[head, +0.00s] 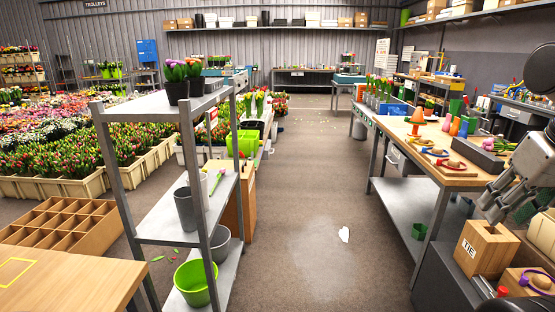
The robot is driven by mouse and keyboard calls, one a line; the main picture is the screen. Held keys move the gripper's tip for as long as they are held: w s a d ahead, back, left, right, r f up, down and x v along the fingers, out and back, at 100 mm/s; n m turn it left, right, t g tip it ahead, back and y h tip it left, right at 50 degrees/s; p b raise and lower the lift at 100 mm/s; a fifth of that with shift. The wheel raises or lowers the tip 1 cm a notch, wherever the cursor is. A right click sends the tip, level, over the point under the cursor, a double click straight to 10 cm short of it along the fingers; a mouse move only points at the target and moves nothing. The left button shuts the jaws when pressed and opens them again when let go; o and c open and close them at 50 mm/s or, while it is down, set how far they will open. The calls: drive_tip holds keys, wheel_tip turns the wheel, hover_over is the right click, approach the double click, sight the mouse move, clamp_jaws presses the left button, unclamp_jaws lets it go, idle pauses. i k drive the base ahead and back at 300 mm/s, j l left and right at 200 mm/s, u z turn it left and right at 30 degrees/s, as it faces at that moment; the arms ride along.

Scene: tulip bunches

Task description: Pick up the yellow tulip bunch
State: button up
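I cannot make out a yellow tulip bunch for certain in the head view. Several tulips (376,88) with red and orange heads stand at the far end of the right workbench; any yellow among them is too small to tell. Pink and purple tulips sit in dark pots (177,92) on top of the left shelf. My gripper (492,212) is at the right edge, pointing down and left, above the wooden box marked TIE. A dark green thing lies behind its fingers. Whether the fingers are open or hold anything is unclear.
The wooden workbench (440,170) on the right holds tools and cones. The wooden TIE box (487,248) stands low at right. A metal shelf (150,232) with grey pots and a green bucket (194,287) stands left. Between them the concrete aisle (310,190) is clear except a white scrap.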

sight(258, 98)
drive_tip(key=i, duration=2.15)
drive_tip(key=i+u, duration=0.25)
drive_tip(key=i, duration=0.2)
drive_tip(key=i+l+u, duration=0.25)
drive_tip(key=i, duration=0.15)
drive_tip(key=i+l+u, duration=0.1)
drive_tip(key=i+u, duration=0.15)
drive_tip(key=i, duration=0.2)
drive_tip(key=i+l+u, duration=0.25)
drive_tip(key=z, duration=0.35)
drive_tip(key=i+z, duration=0.15)
drive_tip(key=z, duration=0.6)
drive_tip(key=i, duration=4)
drive_tip(key=i+l, duration=0.15)
drive_tip(key=i, duration=0.4)
drive_tip(key=i+l+u, duration=0.1)
drive_tip(key=i, duration=0.5)
drive_tip(key=i+l, duration=0.2)
drive_tip(key=i, duration=0.35)
drive_tip(key=j+u, duration=0.05)
